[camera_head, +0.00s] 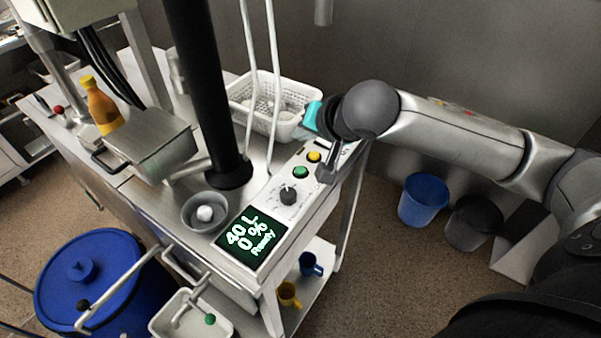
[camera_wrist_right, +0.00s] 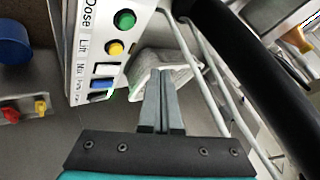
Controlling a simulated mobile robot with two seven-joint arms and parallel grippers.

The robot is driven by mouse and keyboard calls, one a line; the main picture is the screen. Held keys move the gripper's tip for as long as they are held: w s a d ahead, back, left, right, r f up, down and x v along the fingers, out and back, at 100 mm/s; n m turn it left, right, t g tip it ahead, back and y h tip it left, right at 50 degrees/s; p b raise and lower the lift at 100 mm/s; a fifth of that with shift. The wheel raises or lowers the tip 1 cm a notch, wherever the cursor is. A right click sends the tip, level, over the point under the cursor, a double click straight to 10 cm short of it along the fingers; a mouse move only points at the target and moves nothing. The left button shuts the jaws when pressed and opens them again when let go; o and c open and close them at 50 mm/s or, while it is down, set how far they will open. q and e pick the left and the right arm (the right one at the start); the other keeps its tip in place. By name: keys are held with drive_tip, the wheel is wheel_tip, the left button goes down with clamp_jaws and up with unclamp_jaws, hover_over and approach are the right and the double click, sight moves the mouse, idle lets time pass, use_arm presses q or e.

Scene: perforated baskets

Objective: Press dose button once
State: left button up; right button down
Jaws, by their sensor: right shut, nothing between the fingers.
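The control panel (camera_head: 272,218) lies on the machine's near edge, with a lit display (camera_head: 251,238) reading "40 L 0 % Ready". A black knob (camera_head: 288,195), a green button (camera_head: 301,172) and a yellow button (camera_head: 314,156) follow along it. In the right wrist view the word "Dose" (camera_wrist_right: 92,14) is printed beside the green button (camera_wrist_right: 124,19), with the yellow button (camera_wrist_right: 114,48) below. My right gripper (camera_head: 325,174) is shut and empty, over the panel's far end near the yellow button; contact cannot be told. In the wrist view its fingertips (camera_wrist_right: 161,74) point right of the buttons. My left gripper is out of view.
A white perforated basket (camera_head: 241,97) stands behind the panel. A thick black column (camera_head: 203,100) and pale rods rise nearby. A metal bowl (camera_head: 190,218) holds a white ball. White and blue switches (camera_wrist_right: 101,84) sit below the yellow button. Blue and black buckets stand on the floor.

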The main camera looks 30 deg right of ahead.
drive_tip(key=b, duration=0.6)
hover_over(302, 175)
wheel_tip(302, 175, down, 6)
drive_tip(key=shift+f, duration=0.5)
idle(0.3)
drive_tip(key=shift+f, duration=0.15)
idle(0.9)
drive_tip(key=shift+f, duration=0.25)
